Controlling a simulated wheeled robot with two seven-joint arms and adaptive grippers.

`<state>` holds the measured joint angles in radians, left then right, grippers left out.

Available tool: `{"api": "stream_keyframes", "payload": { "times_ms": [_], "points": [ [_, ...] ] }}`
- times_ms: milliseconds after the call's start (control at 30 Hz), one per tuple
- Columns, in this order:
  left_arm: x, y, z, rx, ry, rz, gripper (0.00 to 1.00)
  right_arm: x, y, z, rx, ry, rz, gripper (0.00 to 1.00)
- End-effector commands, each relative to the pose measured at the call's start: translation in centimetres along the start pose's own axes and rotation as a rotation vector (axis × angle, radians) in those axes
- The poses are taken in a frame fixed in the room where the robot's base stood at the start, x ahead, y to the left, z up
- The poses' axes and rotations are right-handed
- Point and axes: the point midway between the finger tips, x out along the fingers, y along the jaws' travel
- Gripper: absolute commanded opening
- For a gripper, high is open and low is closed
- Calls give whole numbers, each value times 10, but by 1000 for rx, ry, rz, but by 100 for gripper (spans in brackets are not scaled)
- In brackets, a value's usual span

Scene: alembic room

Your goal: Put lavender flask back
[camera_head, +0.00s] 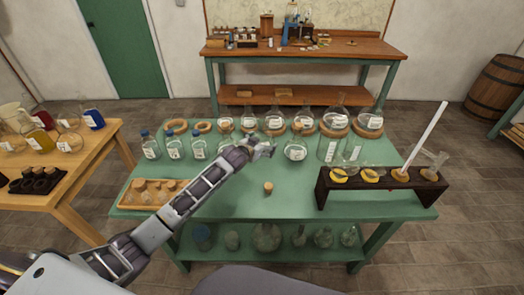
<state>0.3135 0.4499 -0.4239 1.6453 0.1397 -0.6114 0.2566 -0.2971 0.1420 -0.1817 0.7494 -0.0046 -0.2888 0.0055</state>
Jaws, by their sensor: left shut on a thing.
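My left gripper (267,149) reaches over the middle of the green table (225,195). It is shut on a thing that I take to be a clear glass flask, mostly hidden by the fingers. A clear round flask with a white label (295,150) is just right of the fingertips; I cannot tell if they touch it. The labels are too small to read, so I cannot tell which flask is lavender. Two empty cork rings (176,126) (204,127) lie at the back left. Several labelled round flasks (334,122) sit on cork rings along the back edge. My right gripper is not in view.
A dark rack (385,185) with funnels and a tall white rod (427,135) stands at the right. A loose cork (268,188) lies mid-table. The front middle is mostly clear.

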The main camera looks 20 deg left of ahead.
Motion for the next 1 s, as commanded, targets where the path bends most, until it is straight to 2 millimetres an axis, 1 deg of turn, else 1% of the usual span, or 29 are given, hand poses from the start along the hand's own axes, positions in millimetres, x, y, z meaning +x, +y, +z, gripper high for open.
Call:
{"api": "stream_keyframes", "payload": {
  "times_ms": [167,267,467,633,833,1000],
  "points": [
    [0,0,-1,0,1,0,57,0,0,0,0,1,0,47],
    [1,0,2,0,0,0,57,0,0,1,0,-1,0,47],
    [8,3,19,0,-1,0,57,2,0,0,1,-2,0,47],
    [13,6,31,0,1,0,57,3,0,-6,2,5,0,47],
    [14,6,33,1,1,0,57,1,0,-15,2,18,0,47],
    [14,6,34,0,1,0,57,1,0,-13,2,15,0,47]
  ]
}}
